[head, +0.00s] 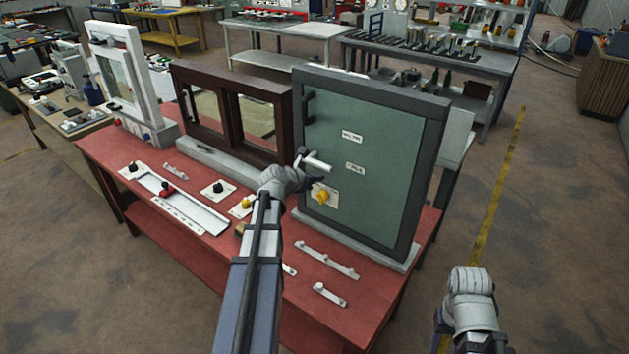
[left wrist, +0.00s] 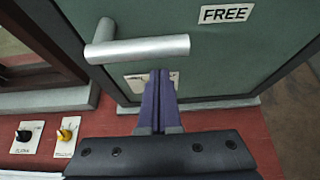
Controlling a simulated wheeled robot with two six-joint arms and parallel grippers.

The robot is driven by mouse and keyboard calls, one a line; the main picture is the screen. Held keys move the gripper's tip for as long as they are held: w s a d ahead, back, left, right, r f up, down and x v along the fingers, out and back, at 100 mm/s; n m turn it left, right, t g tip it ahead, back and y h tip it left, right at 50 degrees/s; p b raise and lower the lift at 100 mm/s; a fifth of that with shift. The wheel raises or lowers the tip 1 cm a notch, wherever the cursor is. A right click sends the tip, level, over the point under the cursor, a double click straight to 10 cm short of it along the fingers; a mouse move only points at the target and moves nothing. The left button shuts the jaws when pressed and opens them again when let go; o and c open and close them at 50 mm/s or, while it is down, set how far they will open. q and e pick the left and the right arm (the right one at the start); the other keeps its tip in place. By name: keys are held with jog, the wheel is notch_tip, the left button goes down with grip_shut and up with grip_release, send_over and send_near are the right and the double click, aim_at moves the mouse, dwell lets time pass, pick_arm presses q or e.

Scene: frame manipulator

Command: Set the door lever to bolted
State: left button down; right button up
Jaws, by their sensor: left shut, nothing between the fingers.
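The green door (head: 385,150) in a dark grey frame stands on the red bench. Its light grey door lever (head: 318,163) points right, a little below the FREE label in the left wrist view (left wrist: 225,14). The lever is large in that view (left wrist: 140,48). A second label (head: 352,136) sits higher on the door, too small to read surely. My left gripper (left wrist: 160,75) is shut and empty, its tips just below the lever bar; contact cannot be told. In the head view its fingers are hard to make out. Only my right arm's wrist shows at lower right; its gripper is hidden.
A yellow knob (head: 322,196) is on a plate below the lever. A brown sliding window (head: 235,110) stands left of the door, and a white frame (head: 122,75) farther left. Knobs, a slider track (head: 180,200) and handles lie along the red bench (head: 330,325).

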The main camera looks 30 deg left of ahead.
aim_at(322, 166)
pick_arm(q)
jog(key=shift+w+r+p, duration=0.2)
jog(key=shift+r+p, duration=0.15)
jog(key=shift+r, duration=0.25)
jog(key=shift+r+n+h+p, duration=0.45)
jog(key=shift+r+n+h, duration=0.05)
dwell(0.4)
jog(key=shift+a+r+n+h+p, duration=0.1)
jog(key=shift+r+n+h+p, duration=0.45)
jog(key=shift+r+n+h, duration=0.35)
jog(key=shift+a+r+p, duration=0.2)
jog(key=shift+r+p, duration=0.3)
jog(key=shift+r, duration=0.05)
jog(key=shift+a+r+p, duration=0.15)
jog(key=shift+r+p, duration=0.3)
jog(key=shift+r, duration=0.05)
